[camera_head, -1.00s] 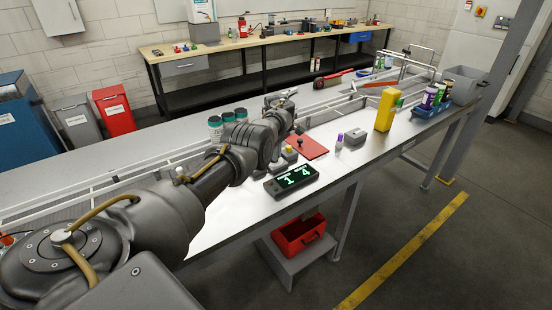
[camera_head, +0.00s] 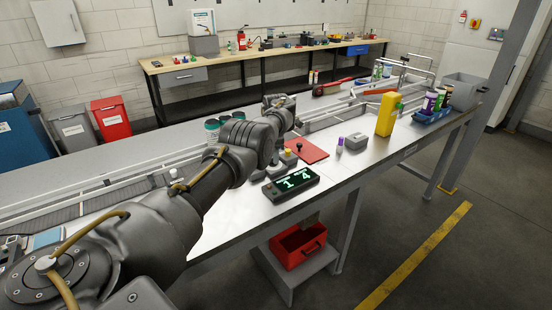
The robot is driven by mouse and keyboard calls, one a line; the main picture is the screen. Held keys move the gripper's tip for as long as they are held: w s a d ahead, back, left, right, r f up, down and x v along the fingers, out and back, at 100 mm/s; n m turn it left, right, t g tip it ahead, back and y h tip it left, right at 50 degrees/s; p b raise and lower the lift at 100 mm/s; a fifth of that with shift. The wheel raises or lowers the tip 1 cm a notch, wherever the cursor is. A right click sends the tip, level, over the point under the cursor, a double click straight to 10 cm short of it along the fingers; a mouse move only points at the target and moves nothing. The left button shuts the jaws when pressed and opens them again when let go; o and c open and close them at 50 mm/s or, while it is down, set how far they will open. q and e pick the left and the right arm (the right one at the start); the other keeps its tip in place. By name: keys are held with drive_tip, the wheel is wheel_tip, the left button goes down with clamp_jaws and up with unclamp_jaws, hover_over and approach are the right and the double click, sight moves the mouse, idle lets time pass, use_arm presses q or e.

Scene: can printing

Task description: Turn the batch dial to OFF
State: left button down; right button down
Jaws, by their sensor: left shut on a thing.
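My left arm reaches in from the left across the steel bench, and its gripper (camera_head: 280,103) is at the far end, past the wrist. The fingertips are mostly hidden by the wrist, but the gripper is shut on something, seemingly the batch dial. The dial itself and its pointer cannot be made out. A small grey control box with a yellow button (camera_head: 288,158) shows just below the wrist. My right gripper is not in view.
Jars (camera_head: 212,128) stand behind my wrist. A conveyor runs along the back. A red bin (camera_head: 298,246) sits below.

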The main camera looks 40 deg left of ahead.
use_arm(q)
drive_tip(key=shift+s+f, duration=0.1)
drive_tip(key=shift+f, duration=0.05)
idle(0.3)
drive_tip(key=c, duration=1.5)
unclamp_jaws()
drive_tip(key=shift+a, duration=0.1)
wheel_tip(320, 180, up, 11)
drive_tip(key=shift+f+b, duration=0.1)
drive_tip(key=shift+b, duration=0.4)
